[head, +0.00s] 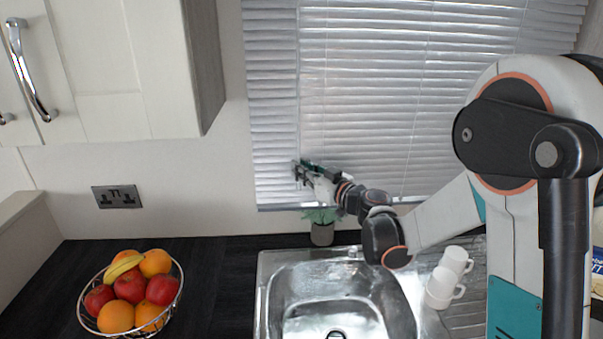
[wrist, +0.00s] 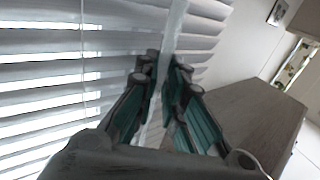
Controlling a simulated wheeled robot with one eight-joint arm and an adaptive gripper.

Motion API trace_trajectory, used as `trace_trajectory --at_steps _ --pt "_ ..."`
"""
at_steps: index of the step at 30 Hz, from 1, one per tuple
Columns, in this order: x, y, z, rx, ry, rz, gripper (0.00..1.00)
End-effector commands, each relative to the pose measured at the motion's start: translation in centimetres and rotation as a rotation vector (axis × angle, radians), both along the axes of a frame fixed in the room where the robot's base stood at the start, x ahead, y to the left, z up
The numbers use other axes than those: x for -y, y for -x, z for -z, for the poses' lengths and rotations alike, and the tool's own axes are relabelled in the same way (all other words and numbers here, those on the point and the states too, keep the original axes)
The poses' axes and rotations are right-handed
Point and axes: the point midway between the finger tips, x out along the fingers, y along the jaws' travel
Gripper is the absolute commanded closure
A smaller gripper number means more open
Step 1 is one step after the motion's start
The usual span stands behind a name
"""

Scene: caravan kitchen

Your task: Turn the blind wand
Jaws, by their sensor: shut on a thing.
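The blind wand (head: 298,90) is a thin pale rod that hangs upright in front of the white slatted blind (head: 365,100), near its left side. My gripper (head: 298,171) reaches the wand low on the blind, just above the bottom rail. In the wrist view, the wand (wrist: 174,32) runs down between the two teal-padded fingers of my gripper (wrist: 162,80). The fingers are closed around it. The part of the wand between the pads is partly hidden.
A small potted plant (head: 321,232) stands below my gripper, behind the steel sink (head: 262,290). White cups (head: 447,280) stand on the drainer to the right. A wire fruit basket (head: 180,292) sits on the dark counter (head: 225,270) at left. A wall cupboard (head: 150,70) hangs upper left.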

Motion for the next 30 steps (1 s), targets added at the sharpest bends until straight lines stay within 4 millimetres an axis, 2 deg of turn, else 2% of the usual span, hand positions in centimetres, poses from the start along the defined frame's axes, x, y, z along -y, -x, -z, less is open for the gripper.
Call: trace_trajectory --at_steps 14,15,17,30 --pt "0.1 -0.04 -0.06 0.001 0.0 -0.05 1.0" --pt "0.1 -0.04 -0.05 0.001 0.0 -0.05 0.84" --pt "0.1 -0.03 -0.05 0.001 0.0 -0.05 0.7" --pt "0.36 0.2 -0.04 0.0 0.0 -0.049 0.7"
